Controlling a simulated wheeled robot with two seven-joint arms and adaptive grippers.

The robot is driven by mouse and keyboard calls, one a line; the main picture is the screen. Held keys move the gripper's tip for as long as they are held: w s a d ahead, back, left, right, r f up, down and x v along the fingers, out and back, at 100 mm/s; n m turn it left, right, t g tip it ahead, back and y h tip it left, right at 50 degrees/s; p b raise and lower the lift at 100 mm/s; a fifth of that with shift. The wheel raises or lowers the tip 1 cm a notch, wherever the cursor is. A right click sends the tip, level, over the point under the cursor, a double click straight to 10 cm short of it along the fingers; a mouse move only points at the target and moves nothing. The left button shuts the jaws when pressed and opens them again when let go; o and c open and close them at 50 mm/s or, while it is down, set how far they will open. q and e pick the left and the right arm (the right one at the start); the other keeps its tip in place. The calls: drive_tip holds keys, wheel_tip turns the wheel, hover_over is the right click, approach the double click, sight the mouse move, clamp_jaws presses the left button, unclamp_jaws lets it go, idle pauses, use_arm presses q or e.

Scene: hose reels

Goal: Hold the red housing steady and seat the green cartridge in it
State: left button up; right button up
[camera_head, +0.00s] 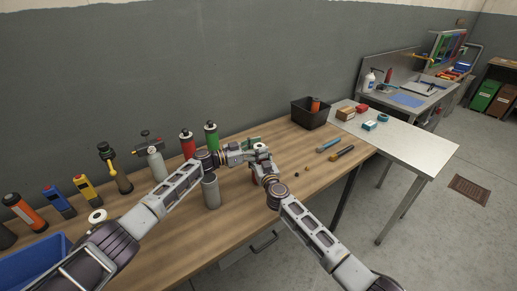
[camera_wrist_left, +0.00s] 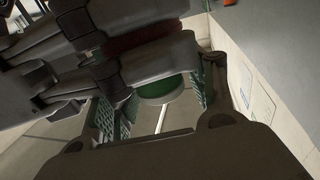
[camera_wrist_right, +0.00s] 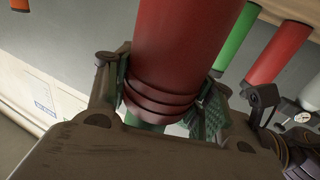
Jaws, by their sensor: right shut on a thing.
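My right gripper (camera_wrist_right: 165,105) is shut on the red housing (camera_wrist_right: 170,45), with one finger on each side of its ringed end. The housing also shows as a dark red strip in the left wrist view (camera_wrist_left: 142,43). A green cartridge (camera_wrist_left: 160,88) shows its round end at the housing's end; how deep it sits is hidden. A little green also shows under the housing in the right wrist view (camera_wrist_right: 145,122). My left gripper (camera_wrist_left: 160,105) is open, its pads on either side of the cartridge's end with gaps. In the head view my grippers meet above the table and mostly hide both parts.
On the wooden table (camera_head: 170,245) stand a grey cylinder (camera_head: 211,191), a red bottle (camera_head: 188,145), a green bottle (camera_head: 211,137) and a gauge tool (camera_head: 155,160). A black bin (camera_head: 312,117) stands at the back right. Two small tools lie right of my grippers. The front of the table is clear.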

use_arm(q)
drive_tip(key=shift+s+f, duration=0.15)
drive_tip(key=shift+f, duration=0.3)
use_arm(e)
drive_tip(key=shift+r, duration=0.1)
use_arm(q)
drive_tip(key=shift+r, duration=0.2)
drive_tip(key=shift+r, duration=0.35)
drive_tip(key=shift+a+r, duration=0.15)
drive_tip(key=shift+a, duration=0.2)
drive_tip(key=v, duration=1.1)
drive_tip(key=shift+r, duration=0.15)
drive_tip(key=shift+a, duration=0.1)
use_arm(e)
drive_tip(key=o, duration=1.2)
drive_tip(key=shift+s, duration=0.1)
